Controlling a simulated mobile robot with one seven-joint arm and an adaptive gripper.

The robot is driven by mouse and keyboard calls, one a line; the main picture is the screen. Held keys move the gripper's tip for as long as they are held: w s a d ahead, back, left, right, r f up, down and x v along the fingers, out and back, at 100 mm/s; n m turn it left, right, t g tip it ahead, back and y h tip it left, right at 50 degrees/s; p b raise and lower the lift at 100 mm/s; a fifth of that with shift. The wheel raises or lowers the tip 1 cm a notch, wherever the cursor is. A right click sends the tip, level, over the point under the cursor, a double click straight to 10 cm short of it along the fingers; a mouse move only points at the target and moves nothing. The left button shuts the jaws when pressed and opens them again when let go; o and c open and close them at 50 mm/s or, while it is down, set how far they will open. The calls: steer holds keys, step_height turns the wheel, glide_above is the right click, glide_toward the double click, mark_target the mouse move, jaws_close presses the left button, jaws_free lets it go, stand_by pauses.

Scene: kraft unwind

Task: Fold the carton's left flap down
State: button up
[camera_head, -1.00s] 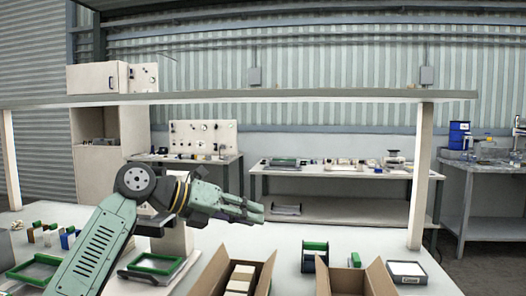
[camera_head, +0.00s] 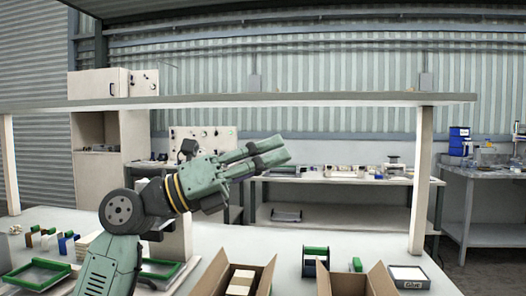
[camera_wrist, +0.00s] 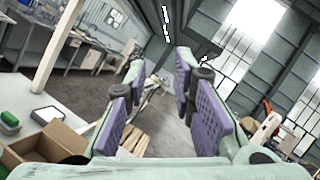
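Two open brown cartons stand at the bench's front edge in the head view. The left carton (camera_head: 267,275) holds pale blocks (camera_head: 241,280); its left flap (camera_head: 212,272) stands up, leaning outward. The right carton (camera_head: 378,281) also has raised side flaps, with its left flap (camera_head: 323,281) nearly upright; its lower part is cut off. An open carton (camera_wrist: 45,146) shows there at lower left.
A shelf (camera_head: 250,100) on posts (camera_head: 421,180) spans the bench above my gripper.

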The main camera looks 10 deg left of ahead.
steer(key=shift+s+a+r+m+h, duration=0.2)
steer(key=shift+s+r+h, duration=0.25)
steer(key=shift+s, duration=0.2)
steer(key=shift+s+a+r+m+h, duration=0.1)
steer(key=shift+s+r+m+h, duration=0.1)
steer(key=shift+s+r+h, duration=0.3)
steer(key=shift+s, duration=0.1)
